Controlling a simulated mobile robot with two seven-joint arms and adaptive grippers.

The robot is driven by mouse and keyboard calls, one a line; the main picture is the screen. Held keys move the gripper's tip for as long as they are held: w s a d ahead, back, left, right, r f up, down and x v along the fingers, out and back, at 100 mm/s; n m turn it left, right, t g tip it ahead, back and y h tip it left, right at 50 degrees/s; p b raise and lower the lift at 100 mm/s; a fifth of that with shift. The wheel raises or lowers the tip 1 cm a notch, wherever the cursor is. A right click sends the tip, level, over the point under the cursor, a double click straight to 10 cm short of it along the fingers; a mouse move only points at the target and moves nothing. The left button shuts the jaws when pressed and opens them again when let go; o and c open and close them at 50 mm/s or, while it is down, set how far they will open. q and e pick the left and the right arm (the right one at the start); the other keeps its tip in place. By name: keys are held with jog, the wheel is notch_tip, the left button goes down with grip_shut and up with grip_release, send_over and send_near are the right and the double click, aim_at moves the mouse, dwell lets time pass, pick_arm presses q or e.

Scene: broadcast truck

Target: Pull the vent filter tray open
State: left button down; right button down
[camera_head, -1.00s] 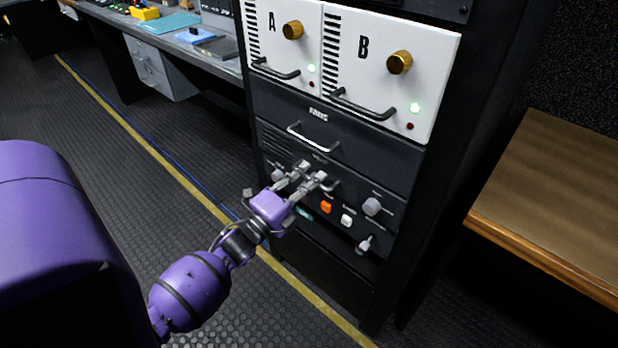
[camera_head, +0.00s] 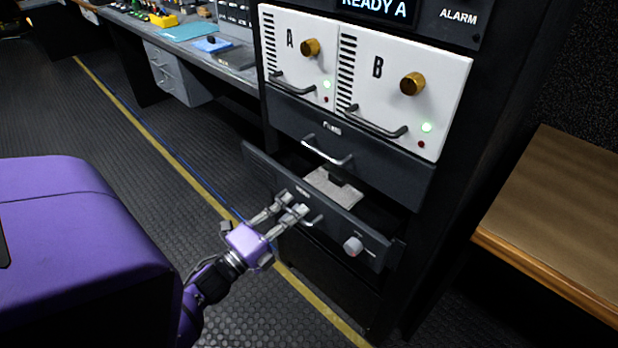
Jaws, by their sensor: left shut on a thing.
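The vent filter tray (camera_head: 335,222) is a dark drawer low in the rack, standing out from the rack face with its top open. A light grey piece (camera_head: 335,187) shows inside it. The tray front bears a metal handle (camera_head: 315,221) and a grey knob (camera_head: 353,246). My left gripper (camera_head: 293,207) is shut on the handle, and its fingers hide part of it. My right gripper is out of view.
Above the tray is a closed dark drawer with its own handle (camera_head: 327,151). Higher are white units A (camera_head: 297,60) and B (camera_head: 395,90) with brass knobs. A wooden table (camera_head: 560,210) stands at right. Floor in front of the tray is clear.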

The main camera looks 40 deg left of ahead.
pick_arm(q)
jog(key=r+p+v, duration=0.1)
jog(key=r+v, duration=0.1)
jog(key=v, duration=1)
jog(key=shift+s+r, duration=0.15)
jog(key=shift+s, duration=0.3)
jog(key=shift+a, duration=0.1)
jog(key=c, duration=1.8)
grip_release()
jog(key=v, duration=1.2)
jog(key=shift+r, duration=0.1)
